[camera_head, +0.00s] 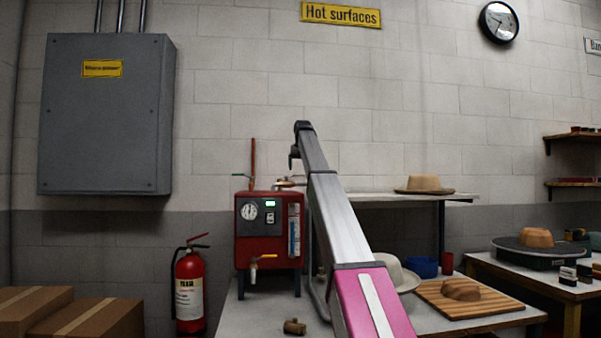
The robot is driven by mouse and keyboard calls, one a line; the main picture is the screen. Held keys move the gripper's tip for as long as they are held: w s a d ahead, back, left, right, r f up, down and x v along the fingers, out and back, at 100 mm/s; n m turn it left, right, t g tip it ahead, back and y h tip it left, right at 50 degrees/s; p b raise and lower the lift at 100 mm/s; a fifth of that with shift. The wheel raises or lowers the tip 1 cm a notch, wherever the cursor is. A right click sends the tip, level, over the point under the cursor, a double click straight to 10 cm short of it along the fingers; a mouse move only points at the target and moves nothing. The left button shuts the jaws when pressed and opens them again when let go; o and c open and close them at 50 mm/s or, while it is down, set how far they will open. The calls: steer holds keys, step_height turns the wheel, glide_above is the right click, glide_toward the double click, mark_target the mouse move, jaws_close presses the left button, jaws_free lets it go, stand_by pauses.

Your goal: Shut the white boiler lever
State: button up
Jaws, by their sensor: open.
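The red boiler (268,230) stands on short legs on the left of the grey bench, with a gauge and a small green display on its front. A yellow-orange tap handle (265,256) sits low on its front. A green handle (241,175) sits at its top left. A pale, coppery fitting (286,183) shows on its top right; I cannot tell whether it carries the white lever, which I cannot make out clearly. My arm reaches up and away on the right. My gripper (293,162) is small and dark, above the boiler's top right, open and apart from it.
A wooden mallet-like piece (294,327) lies on the bench front. A copper pipe (252,163) rises behind the boiler. A fire extinguisher (189,288) stands left. A shelf (390,197) with a tan hat (424,184) is right. Free wall lies above the boiler.

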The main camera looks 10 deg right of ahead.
steer(key=shift+x, duration=1.3)
steer(key=c, duration=1.3)
steer(key=shift+o, duration=0.2)
